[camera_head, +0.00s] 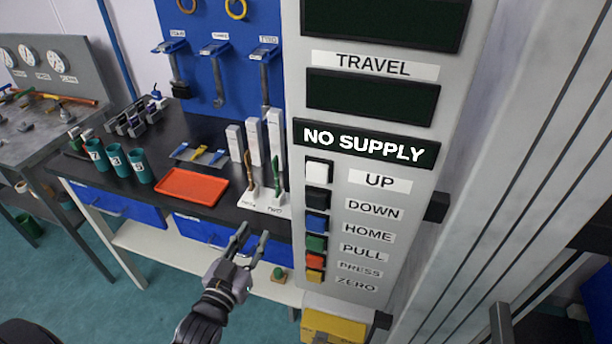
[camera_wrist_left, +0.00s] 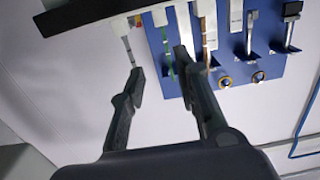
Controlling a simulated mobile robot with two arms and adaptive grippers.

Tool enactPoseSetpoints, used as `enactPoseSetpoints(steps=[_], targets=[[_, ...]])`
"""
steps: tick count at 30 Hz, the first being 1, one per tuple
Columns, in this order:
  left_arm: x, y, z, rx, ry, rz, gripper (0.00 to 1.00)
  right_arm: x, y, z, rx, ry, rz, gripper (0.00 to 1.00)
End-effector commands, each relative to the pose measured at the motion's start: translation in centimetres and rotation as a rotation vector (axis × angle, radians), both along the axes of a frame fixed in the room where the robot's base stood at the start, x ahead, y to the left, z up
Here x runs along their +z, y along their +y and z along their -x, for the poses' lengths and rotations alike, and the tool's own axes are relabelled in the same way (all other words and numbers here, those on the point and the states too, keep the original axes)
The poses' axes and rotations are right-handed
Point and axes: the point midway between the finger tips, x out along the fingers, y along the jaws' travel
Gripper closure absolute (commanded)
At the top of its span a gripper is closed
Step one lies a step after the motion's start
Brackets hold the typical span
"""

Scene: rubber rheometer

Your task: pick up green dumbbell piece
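A thin green dumbbell piece (camera_head: 276,176) stands upright on a white stand (camera_head: 262,207) at the bench's front edge, against a tall white block. In the left wrist view a green strip (camera_wrist_left: 168,52) shows between the finger lines, beyond the tips. My left gripper (camera_head: 251,236) is open and empty, in front of and below the stand, apart from the piece. It also shows open in the left wrist view (camera_wrist_left: 159,60). My right gripper is not in view.
A brown-orange piece (camera_head: 250,172) stands just left of the green one. The grey machine panel (camera_head: 350,215) with coloured buttons rises close on the right. A red tray (camera_head: 192,187) and teal cups (camera_head: 117,160) are left on the dark bench. A lower shelf (camera_head: 150,245) runs beneath.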

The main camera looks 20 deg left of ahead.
Motion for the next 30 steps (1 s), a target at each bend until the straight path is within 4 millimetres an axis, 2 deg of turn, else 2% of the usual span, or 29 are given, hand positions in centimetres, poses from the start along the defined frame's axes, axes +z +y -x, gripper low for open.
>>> enactPoseSetpoints(steps=[2,5,12,21,30], targets=[[1.2,0.1,-0.1,0.001,-0.021,-0.002,0.71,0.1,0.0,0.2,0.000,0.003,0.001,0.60],[1.6,0.2,-1.2,0.001,-0.028,-0.003,0.71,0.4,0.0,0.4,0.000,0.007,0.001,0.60],[1.6,0.5,-5.8,0.001,-0.027,-0.002,0.71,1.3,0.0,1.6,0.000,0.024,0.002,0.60],[1.4,0.8,-11.1,0.001,-0.025,-0.001,0.71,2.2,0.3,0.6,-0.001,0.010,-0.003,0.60],[1.3,1.2,-13.1,0.001,-0.025,-0.003,0.71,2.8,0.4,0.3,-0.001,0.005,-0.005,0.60]])
